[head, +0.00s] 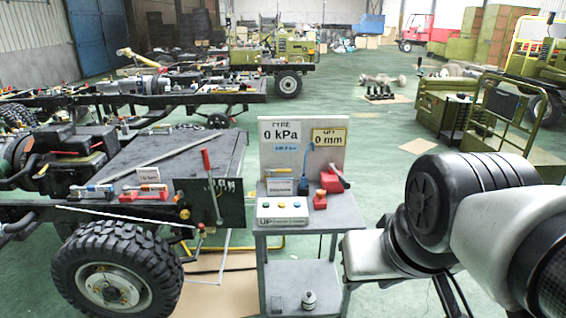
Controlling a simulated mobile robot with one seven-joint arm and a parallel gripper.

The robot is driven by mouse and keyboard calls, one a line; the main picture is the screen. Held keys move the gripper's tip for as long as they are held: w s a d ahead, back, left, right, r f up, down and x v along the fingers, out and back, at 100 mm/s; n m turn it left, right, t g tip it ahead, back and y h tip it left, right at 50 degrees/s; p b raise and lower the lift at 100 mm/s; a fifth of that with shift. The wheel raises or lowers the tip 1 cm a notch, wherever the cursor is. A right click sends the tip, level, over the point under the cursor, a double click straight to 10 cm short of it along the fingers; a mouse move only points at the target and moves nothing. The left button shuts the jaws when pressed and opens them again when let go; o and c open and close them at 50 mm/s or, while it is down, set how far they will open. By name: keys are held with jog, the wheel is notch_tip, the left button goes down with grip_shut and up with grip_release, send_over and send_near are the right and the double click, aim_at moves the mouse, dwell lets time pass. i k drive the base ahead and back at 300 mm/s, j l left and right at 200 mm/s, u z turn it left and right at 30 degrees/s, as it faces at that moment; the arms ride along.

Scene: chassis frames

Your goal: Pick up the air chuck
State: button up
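I cannot tell for certain which item is the air chuck. Small tools stand on the grey cart (298,230) in the middle of the head view. A small red piece (320,201) is near the front. My arm comes in from the right, apart from the cart. My gripper's fingers do not show.
A board (303,160) reading 0 kPa and 0 mm stands at the cart's back. A box marked UP (282,211) is on its front. Left is a truck chassis with a big tyre (117,271) and a red-handled lever (207,172). Green floor (360,130) is open behind.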

aim_at(303, 184)
jog(key=u, duration=1.45)
jog(key=z, duration=0.35)
jog(key=i+l+z, duration=0.45)
jog(key=i+z, duration=0.6)
jog(key=i+l, duration=0.1)
jog(key=i, duration=0.75)
